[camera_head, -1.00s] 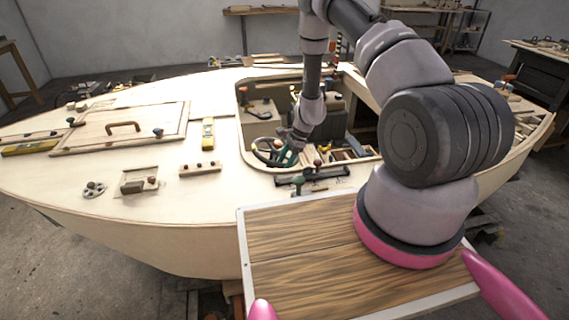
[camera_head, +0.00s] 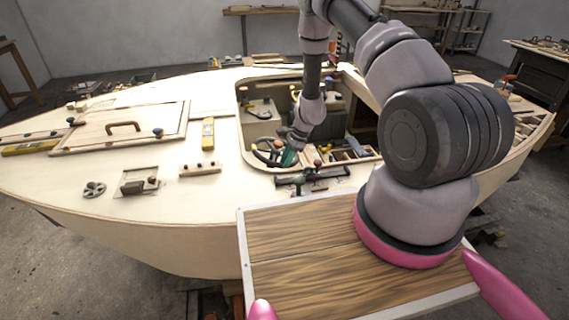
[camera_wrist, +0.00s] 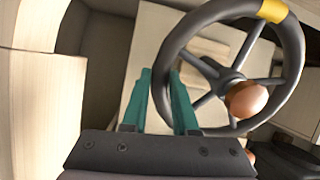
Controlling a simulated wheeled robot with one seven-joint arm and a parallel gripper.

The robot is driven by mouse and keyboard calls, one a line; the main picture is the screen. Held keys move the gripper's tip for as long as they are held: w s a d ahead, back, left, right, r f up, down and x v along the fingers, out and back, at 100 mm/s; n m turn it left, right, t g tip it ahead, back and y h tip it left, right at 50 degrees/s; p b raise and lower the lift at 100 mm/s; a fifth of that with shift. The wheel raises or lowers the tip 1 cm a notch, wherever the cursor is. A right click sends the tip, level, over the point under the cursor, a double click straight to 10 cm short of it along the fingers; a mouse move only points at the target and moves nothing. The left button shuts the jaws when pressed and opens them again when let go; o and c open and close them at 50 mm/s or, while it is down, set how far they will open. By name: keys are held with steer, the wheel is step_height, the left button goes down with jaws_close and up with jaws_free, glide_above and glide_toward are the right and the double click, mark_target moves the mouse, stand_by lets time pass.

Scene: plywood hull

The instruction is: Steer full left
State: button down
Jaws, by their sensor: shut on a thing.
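The steering wheel (camera_wrist: 293,55) has a dark rim, several spokes, a yellow band (camera_wrist: 272,10) at its top and a round brown knob (camera_wrist: 246,98) at lower right in the wrist view. My gripper (camera_wrist: 163,92) has green fingers on either side of the left part of the rim and is shut on it. In the head view the wheel (camera_head: 260,153) is small at the front left of the cockpit, with my gripper (camera_head: 288,158) at its right side. My wrist and fingers hide part of the wheel there.
The cockpit opening has a raised pale edge (camera_head: 240,125) around the wheel. A dark bar with levers (camera_head: 312,176) lies on the deck just in front.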

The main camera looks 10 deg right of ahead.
mark_target(298, 155)
stand_by(0.9)
steer(key=shift+w+d+f+n, duration=0.2)
steer(key=shift+d+n, duration=0.4)
steer(key=shift+n, duration=0.15)
steer(key=shift+w+d+f+n, duration=0.15)
steer(key=shift+d+n, duration=0.4)
steer(key=shift+n, duration=0.2)
steer(key=d+n, duration=0.1)
steer(key=n, duration=0.1)
steer(key=w+d+n, duration=0.1)
steer(key=shift+w+d+f+n+g, duration=0.15)
steer(key=shift+w+f+n+g, duration=0.15)
steer(key=shift+f+n, duration=0.1)
steer(key=n, duration=0.1)
steer(key=w+d+n, duration=0.1)
steer(key=w+n, duration=0.1)
steer(key=shift+w+d+f+n, duration=0.1)
steer(key=shift+d+f+n, duration=0.15)
steer(key=shift+d+n, duration=0.1)
steer(key=shift+w+d+f+n+g, duration=0.15)
steer(key=shift+w+d+n, duration=0.15)
steer(key=shift+w+n, duration=0.55)
steer(key=shift+w+d+n+g, duration=0.2)
steer(key=shift+w+n, duration=0.35)
steer(key=shift+n, duration=0.55)
steer(key=shift+w+d, duration=0.1)
steer(key=c, duration=0.7)
jaws_free()
